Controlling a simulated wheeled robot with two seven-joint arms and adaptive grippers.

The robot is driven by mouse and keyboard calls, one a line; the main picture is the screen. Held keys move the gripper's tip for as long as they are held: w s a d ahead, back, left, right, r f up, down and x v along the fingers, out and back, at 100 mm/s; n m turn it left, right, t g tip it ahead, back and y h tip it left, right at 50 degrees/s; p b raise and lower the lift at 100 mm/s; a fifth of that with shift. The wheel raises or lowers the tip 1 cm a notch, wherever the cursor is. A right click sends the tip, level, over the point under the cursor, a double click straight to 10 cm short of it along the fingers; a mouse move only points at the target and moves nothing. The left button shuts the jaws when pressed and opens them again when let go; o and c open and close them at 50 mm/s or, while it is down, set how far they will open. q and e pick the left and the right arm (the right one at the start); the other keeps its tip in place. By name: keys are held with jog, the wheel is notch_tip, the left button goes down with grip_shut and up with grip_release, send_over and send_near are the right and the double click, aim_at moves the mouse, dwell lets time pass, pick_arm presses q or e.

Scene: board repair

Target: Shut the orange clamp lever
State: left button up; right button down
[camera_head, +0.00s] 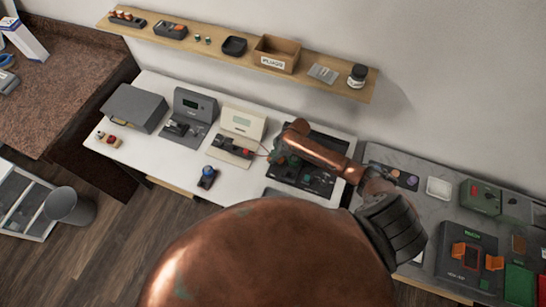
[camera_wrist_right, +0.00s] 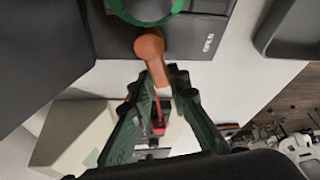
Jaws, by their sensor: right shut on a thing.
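My right gripper (camera_head: 277,156) is over the dark fixture (camera_head: 318,184) on the white bench in the head view. In the right wrist view its green fingers (camera_wrist_right: 158,84) are closed around the lower part of the orange clamp lever (camera_wrist_right: 149,47). The lever has a rounded end and lies beside a green ring (camera_wrist_right: 150,10) on the dark plate (camera_wrist_right: 205,45), which carries a small label. In the head view my arm and gripper hide the lever. My left gripper is not in view.
A beige meter (camera_head: 243,122) and a grey instrument (camera_head: 194,104) stand left of the fixture. A blue-topped device (camera_head: 207,177) sits near the bench front. A wall shelf (camera_head: 210,44) runs behind. On the grey bench right is a fixture with orange blocks (camera_head: 466,255).

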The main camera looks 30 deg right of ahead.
aim_at(283, 159)
jog(key=shift+w+d+m+p, duration=0.1)
jog(key=shift+w+m+p, duration=0.1)
jog(key=shift+m+p, duration=0.3)
jog(key=c, duration=1.8)
grip_release()
jog(key=shift+c, duration=0.2)
jog(key=v, duration=1.2)
jog(key=shift+s, duration=0.25)
